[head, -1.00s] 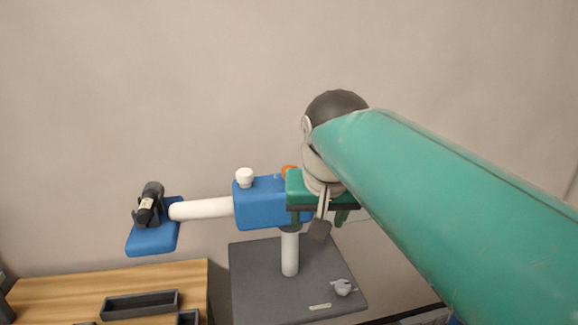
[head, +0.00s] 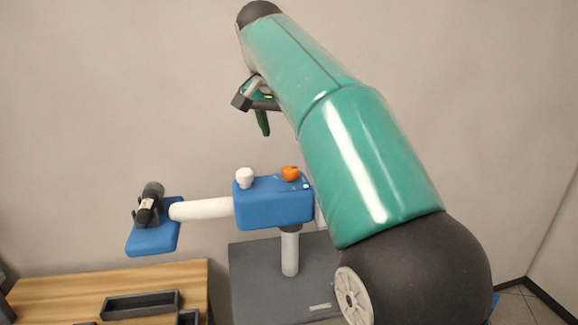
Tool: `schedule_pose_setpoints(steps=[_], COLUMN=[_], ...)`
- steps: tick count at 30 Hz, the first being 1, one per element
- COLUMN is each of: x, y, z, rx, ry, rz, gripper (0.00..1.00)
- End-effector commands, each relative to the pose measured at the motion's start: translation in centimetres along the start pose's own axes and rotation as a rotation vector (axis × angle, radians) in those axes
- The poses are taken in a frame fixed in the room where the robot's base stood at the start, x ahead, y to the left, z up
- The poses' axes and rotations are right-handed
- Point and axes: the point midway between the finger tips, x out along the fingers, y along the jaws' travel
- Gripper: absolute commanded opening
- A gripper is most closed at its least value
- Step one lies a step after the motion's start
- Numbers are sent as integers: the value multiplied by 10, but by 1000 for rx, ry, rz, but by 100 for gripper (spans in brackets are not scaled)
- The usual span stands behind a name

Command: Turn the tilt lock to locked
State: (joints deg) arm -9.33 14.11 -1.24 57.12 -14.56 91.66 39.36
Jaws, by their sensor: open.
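A blue housing (head: 272,207) stands on a white post (head: 290,252) and carries two knobs on top. One is an orange knob (head: 290,173) at the right, with small pale and cyan marks beside it. The other is a white knob (head: 245,178) at the left. No readable label shows which one is the tilt lock, and I cannot tell its setting. My gripper (head: 252,114) is open and empty in the air above the housing, apart from both knobs. Part of its body is hidden behind my arm.
A white tube (head: 202,209) runs left to a blue plate (head: 153,239) holding a black device (head: 149,204). A dark base plate (head: 258,285) lies below, partly behind my arm. A wooden table (head: 60,297) with dark trays (head: 140,304) is at lower left.

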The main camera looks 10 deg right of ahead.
Motion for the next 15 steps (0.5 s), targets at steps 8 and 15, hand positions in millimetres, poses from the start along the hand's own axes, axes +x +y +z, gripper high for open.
schedule_pose_setpoints(steps=[8, 15], x=[55, 99], y=[1, 1], z=[0, 0], rx=[0, 0], ry=[-2, -2], rz=[1, 1], gripper=[57, 57])
